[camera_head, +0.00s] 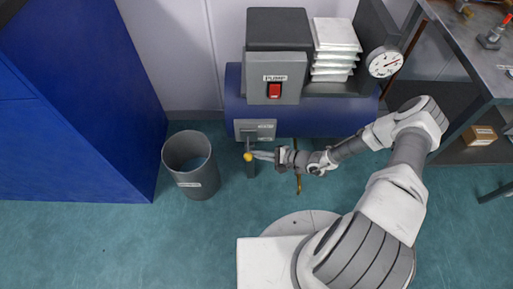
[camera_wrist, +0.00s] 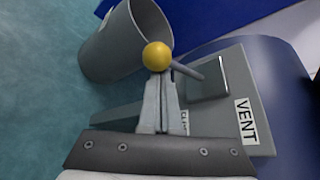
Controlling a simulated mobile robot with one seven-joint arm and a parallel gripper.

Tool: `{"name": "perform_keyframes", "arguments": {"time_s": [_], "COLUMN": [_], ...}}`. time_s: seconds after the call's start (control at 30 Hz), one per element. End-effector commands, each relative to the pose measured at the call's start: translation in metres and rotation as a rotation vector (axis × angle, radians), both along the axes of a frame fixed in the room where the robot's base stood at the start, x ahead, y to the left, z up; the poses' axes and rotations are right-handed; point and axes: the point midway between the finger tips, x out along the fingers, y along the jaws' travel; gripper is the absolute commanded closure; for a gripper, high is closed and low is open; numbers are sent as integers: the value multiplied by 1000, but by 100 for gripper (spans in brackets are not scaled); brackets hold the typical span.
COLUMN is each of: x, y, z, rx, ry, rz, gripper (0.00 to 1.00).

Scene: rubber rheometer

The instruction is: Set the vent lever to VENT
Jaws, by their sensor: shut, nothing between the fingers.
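The vent lever is a grey rod with a yellow ball knob (camera_head: 248,157) on the front of the blue machine, low and left of centre. In the wrist view the knob (camera_wrist: 157,56) sits just past my fingertips, and its rod runs right to a grey plate (camera_wrist: 216,72). A white VENT label (camera_wrist: 246,120) is on the panel to the right; a second label is mostly hidden behind my fingers. My gripper (camera_head: 257,154) is shut and empty, its tips (camera_wrist: 158,76) at the knob. Whether they touch it is unclear.
A grey bin (camera_head: 190,165) stands on the floor left of the lever. A pump box with a red switch (camera_head: 274,90) sits above, with a gauge (camera_head: 384,62) to its right. A blue cabinet (camera_head: 75,100) is at left, a bench (camera_head: 470,60) at right.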

Motion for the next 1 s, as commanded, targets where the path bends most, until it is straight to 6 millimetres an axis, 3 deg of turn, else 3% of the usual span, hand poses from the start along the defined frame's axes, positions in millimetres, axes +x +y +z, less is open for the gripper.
{"name": "perform_keyframes", "arguments": {"time_s": [0.03,0.5,1.0], "x": [-4,-11,-9], "y": [2,3,1], "z": [8,32,45], "rx": [5,13,16], "ry": [3,401,396], "rz": [2,9,1], "gripper": [100,100,100]}}
